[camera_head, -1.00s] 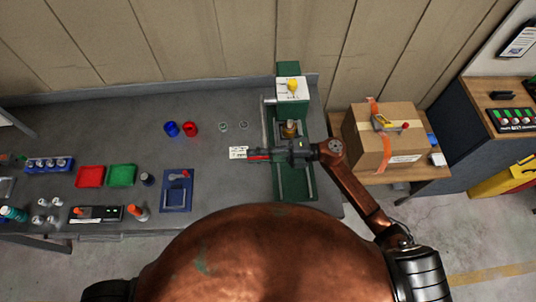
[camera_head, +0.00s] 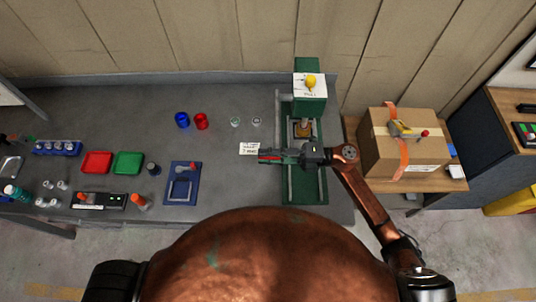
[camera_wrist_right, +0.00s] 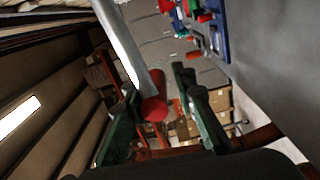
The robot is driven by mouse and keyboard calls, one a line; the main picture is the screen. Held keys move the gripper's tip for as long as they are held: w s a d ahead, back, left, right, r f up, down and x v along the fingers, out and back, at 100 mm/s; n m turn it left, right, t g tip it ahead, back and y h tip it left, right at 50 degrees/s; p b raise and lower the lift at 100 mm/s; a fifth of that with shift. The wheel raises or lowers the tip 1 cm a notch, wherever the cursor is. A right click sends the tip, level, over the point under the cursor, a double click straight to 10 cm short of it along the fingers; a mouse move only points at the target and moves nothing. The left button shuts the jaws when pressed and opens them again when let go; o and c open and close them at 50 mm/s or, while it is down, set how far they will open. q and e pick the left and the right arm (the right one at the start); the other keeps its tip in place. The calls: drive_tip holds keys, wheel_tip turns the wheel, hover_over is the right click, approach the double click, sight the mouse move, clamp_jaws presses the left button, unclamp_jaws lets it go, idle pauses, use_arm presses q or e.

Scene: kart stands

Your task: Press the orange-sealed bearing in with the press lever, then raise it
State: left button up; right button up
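The green press (camera_head: 309,92) stands at the bench's right end, with a yellow knob on top. A brass-coloured part (camera_head: 303,129) sits in its opening; I cannot tell whether an orange seal is there. My right gripper (camera_head: 270,155) is at the press's left front side. In the right wrist view, the grey press lever (camera_wrist_right: 122,45) ends in a red knob (camera_wrist_right: 153,108) between the green fingers of my right gripper (camera_wrist_right: 160,112). The fingers stand apart, with a gap beside the knob on the right. My left gripper is out of view.
A white card (camera_head: 249,148) and two small rings (camera_head: 245,122) lie left of the press. Blue (camera_head: 182,120) and red (camera_head: 201,121) cups stand farther left. A carton (camera_head: 405,143) is on the right side table. The bench between cups and press is mostly clear.

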drive_tip(key=shift+o, duration=1.4)
drive_tip(key=d, duration=1.2)
drive_tip(key=shift+w, duration=0.25)
